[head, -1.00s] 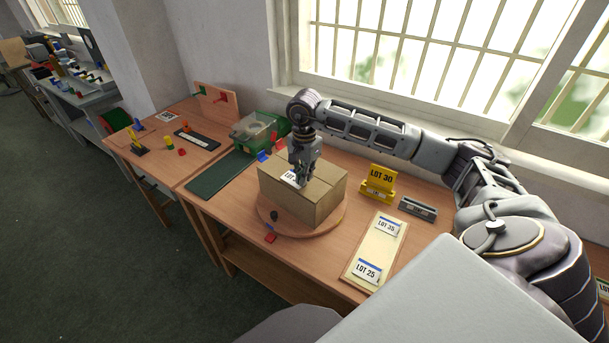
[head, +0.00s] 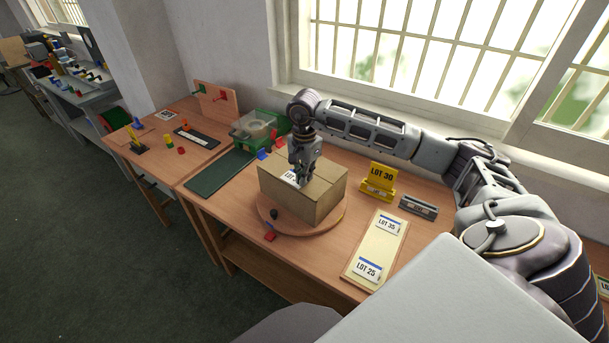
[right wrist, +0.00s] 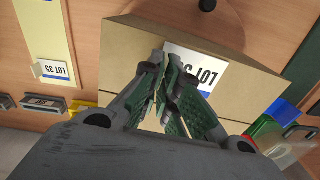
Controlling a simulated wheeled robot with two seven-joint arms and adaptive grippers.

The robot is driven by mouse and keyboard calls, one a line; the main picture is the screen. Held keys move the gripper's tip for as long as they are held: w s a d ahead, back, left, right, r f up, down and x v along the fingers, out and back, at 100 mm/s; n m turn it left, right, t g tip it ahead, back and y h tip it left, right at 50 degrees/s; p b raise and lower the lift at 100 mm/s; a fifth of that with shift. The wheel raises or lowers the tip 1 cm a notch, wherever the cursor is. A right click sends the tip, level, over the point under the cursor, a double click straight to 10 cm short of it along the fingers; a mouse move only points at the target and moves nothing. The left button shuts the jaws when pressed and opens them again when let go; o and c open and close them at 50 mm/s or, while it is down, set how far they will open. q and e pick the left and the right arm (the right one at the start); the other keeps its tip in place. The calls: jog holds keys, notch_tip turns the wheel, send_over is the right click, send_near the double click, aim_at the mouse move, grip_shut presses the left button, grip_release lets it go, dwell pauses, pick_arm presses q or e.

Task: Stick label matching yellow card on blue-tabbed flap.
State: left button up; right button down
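A yellow card (head: 383,173) reading LOT 30 stands upright in a yellow holder behind the board. The cardboard box (head: 319,205) sits on a round wooden turntable (head: 338,221). A white label with a blue edge lies at the box top; in the right wrist view the label (right wrist: 205,66) reads LOT 3 and a partly hidden digit. My right gripper (head: 300,182) is at this label, fingertips close together at its edge (right wrist: 168,66); whether they grip it is unclear. A blue piece (head: 262,154) shows at the box's far left; its attachment is unclear. My left gripper is out of view.
A pale board (head: 359,258) holds LOT 35 (head: 387,224) and LOT 25 (head: 367,269) labels. A grey holder (head: 418,207) stands behind it. A green bin (head: 252,134) and dark mat (head: 217,176) lie left of the box. A red piece (head: 270,237) is near the turntable's front.

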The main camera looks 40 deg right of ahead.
jog(key=c, duration=1.6)
grip_release()
jog(key=shift+o, duration=0.2)
jog(key=shift+r+p, duration=1.45)
jog(key=shift+r, duration=1.55)
